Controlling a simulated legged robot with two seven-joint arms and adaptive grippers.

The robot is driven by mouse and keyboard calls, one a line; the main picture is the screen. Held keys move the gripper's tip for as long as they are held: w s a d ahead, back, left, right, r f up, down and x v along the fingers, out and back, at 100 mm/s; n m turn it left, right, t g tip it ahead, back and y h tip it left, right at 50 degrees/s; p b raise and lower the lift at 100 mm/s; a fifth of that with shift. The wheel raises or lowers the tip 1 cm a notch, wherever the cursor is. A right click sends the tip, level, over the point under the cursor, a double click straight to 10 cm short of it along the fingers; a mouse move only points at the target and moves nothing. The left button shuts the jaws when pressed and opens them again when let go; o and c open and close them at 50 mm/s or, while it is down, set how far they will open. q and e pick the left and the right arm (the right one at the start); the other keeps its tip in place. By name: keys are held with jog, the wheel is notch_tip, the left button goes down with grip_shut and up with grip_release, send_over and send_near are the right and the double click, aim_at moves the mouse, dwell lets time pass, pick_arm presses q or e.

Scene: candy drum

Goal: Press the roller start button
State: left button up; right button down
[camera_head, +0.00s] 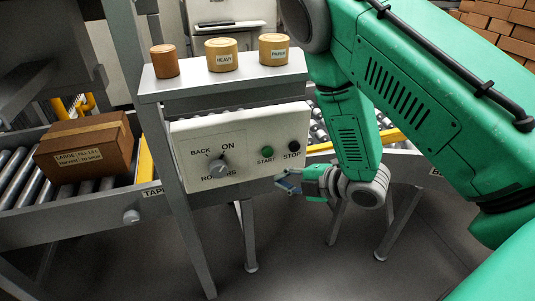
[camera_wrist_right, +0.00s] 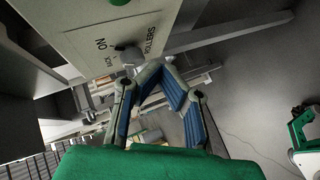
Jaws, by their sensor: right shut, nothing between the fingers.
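The white control panel (camera_head: 238,176) hangs under a grey shelf in the head view. It carries a green START button (camera_head: 267,152), a dark STOP button (camera_head: 293,146) to its right, and a grey ROLLERS knob (camera_head: 217,168) with BACK and ON marks. My right gripper (camera_head: 287,183) is at the panel's lower right corner, below the two buttons. In the wrist view its blue-padded fingers (camera_wrist_right: 166,68) are shut and empty. There the knob (camera_wrist_right: 129,55) lies just beyond the fingertips, and the green button (camera_wrist_right: 119,2) is cut off at the top edge. My left gripper is not in view.
A brown box (camera_head: 86,152) sits on the roller conveyor (camera_head: 30,178) at left. Three tape rolls, one (camera_head: 221,55) labelled HEAVY, stand on the shelf (camera_head: 190,86) above the panel. Metal legs stand below; the floor (camera_head: 310,265) in front is clear.

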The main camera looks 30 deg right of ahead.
aim_at(268, 152)
jog(key=shift+w+d, duration=0.3)
jog(key=shift+w, duration=0.9)
jog(key=shift+w+d, duration=0.25)
jog(key=shift+w, duration=0.9)
jog(key=shift+w+d, duration=0.3)
jog(key=shift+w, duration=0.9)
jog(key=shift+w, duration=0.1)
jog(key=shift+w+d+r, duration=0.1)
jog(key=shift+w, duration=0.15)
